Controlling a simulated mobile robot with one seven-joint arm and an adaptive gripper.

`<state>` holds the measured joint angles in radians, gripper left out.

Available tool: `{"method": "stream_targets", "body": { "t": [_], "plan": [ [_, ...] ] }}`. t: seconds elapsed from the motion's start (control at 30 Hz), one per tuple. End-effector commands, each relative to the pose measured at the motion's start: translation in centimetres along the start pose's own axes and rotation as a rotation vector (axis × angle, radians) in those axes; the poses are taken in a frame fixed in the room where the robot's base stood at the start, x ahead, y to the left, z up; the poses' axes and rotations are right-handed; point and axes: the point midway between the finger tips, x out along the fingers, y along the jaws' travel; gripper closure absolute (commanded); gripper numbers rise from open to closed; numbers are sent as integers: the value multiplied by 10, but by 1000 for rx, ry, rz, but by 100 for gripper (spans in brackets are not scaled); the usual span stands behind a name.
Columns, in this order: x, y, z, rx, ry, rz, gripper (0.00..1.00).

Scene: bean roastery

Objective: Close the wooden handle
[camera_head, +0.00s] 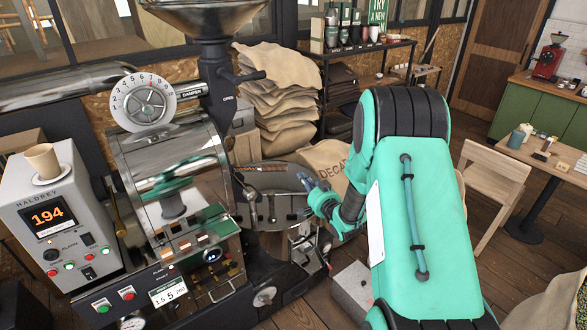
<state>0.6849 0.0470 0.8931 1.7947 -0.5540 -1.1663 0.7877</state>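The roaster (165,175) stands at the left with a shiny steel drum front. A slim brown upright handle (117,212), perhaps the wooden one, is at the left side of the drum front. I cannot tell whether it is open or closed. A black lever (243,76) points right below the hopper, near the word OPEN. My teal arm fills the right middle, and my gripper (307,183) is over the right side of the round cooling tray (272,168), right of the drum and apart from the brown handle. Its fingers are small and partly hidden; I see nothing held.
A grey control box (55,217) with a cup (42,160) on top stands left of the drum. Stacked sacks (277,100) and a DECAF sack (327,160) are behind the tray. A chair (490,185) and table (548,165) stand right. Some wooden floor is clear.

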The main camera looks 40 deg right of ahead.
Motion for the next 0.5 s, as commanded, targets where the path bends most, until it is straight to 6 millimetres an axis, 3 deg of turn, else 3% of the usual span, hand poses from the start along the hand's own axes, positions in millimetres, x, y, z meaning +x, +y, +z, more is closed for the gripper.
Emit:
{"method": "stream_targets", "body": {
  "t": [0.3, 0.5],
  "plan": [
    [-15, 13, -2, 566, 84, 32, 100],
    [-23, 21, -3, 847, 136, 33, 100]
  ]
}}
